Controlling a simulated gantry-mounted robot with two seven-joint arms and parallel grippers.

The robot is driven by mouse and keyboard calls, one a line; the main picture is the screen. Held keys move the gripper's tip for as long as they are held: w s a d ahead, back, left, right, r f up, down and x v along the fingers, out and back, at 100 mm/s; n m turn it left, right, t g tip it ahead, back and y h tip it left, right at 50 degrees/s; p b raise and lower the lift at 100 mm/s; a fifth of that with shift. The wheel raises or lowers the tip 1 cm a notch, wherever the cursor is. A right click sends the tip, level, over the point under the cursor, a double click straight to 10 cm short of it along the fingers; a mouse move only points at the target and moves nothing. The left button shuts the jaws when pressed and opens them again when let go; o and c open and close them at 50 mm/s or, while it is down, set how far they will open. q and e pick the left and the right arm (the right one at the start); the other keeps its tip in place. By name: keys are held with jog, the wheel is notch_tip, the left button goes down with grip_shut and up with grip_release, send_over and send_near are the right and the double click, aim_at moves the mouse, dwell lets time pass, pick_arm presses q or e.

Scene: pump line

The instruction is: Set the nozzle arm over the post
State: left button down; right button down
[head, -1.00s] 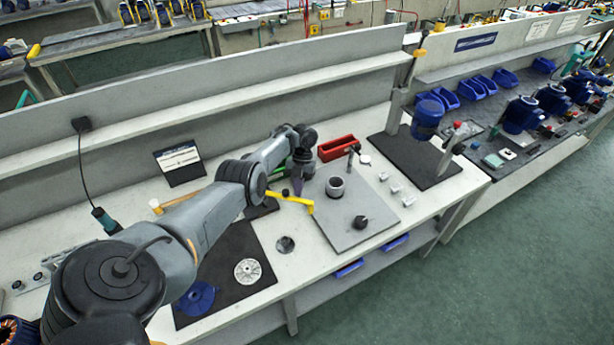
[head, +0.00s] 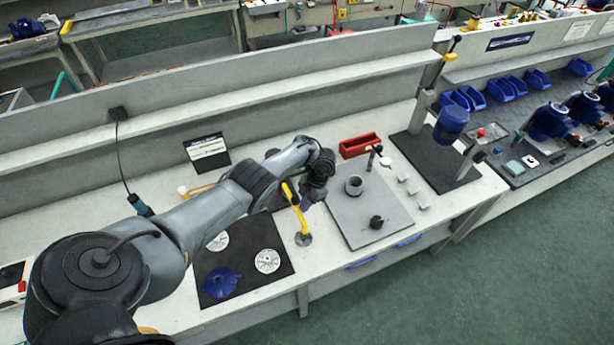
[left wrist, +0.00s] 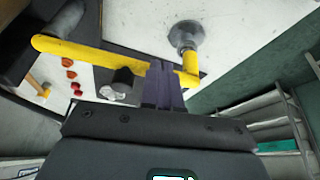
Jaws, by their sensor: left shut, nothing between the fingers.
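The yellow nozzle arm (head: 297,210) reaches toward the front of the bench in the head view. Its front end stands over or against a round grey fitting (head: 303,239), possibly the post. In the left wrist view the yellow bar (left wrist: 90,54) runs across, and its bent end meets the grey flanged fitting (left wrist: 184,32). My left gripper (head: 307,199) is beside the bar; its purple fingers (left wrist: 164,75) are shut, empty and in front of the bar near its bent end. I cannot tell whether they touch. My right gripper is not in view.
A grey plate (head: 385,218) with a grey cup (head: 354,185) and a black knob lies to the right. A red bin (head: 360,146) stands behind it. A black mat (head: 238,290) with white discs and a blue part lies to the left.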

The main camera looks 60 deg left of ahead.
pick_arm(q)
jog(key=shift+s+d, duration=0.15)
jog(key=shift+s, duration=0.15)
dwell(0.4)
